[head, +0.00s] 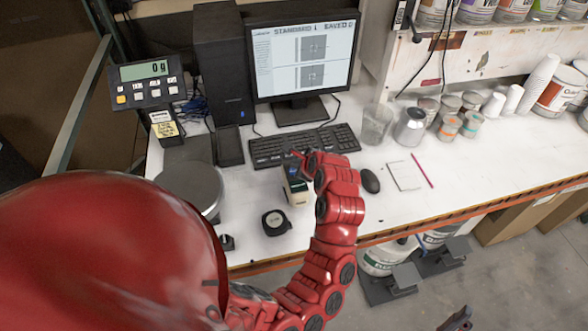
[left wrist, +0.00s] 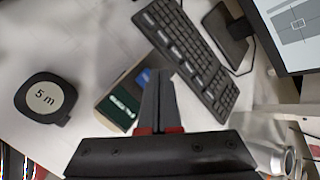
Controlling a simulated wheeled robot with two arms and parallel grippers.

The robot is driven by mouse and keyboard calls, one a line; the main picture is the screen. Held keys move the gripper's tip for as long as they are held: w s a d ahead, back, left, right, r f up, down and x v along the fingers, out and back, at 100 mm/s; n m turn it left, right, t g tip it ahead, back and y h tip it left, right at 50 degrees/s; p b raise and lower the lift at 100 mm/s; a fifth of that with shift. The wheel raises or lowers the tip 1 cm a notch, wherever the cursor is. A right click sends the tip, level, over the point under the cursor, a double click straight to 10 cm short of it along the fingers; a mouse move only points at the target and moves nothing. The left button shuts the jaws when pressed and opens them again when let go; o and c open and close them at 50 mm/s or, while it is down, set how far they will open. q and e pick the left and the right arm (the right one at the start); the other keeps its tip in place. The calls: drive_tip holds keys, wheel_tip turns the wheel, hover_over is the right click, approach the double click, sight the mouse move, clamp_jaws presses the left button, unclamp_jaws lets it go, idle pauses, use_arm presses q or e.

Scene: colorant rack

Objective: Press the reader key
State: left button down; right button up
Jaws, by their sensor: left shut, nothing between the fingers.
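The reader (head: 297,190) is a small box with a dark green and white body standing on the white bench in front of the keyboard. Its blue key (head: 292,171) is on the top, partly beside my gripper. In the left wrist view the reader (left wrist: 122,104) lies left of my fingers, with the blue key (left wrist: 143,77) close to the fingertips. My left gripper (head: 298,154) is shut and empty, pointing down over the reader's far end; contact with the key cannot be told. A dark and red tip at the bottom right, perhaps my right gripper (head: 458,319), is barely in view.
A black tape measure (head: 276,222) sits just left of the reader. The keyboard (head: 304,145) is behind, and a mouse (head: 370,181) is to the right. The monitor (head: 300,60) reads "STANDARD 1 SAVED 0". A scale display (head: 146,82) stands at left.

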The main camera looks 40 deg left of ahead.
idle(0.4)
use_arm(q)
drive_tip(key=shift+f+p, duration=0.3)
drive_tip(key=shift+f, duration=0.05)
drive_tip(key=shift+f, duration=0.4)
idle(0.5)
drive_tip(key=shift+r+p, duration=0.8)
drive_tip(key=shift+p, duration=0.25)
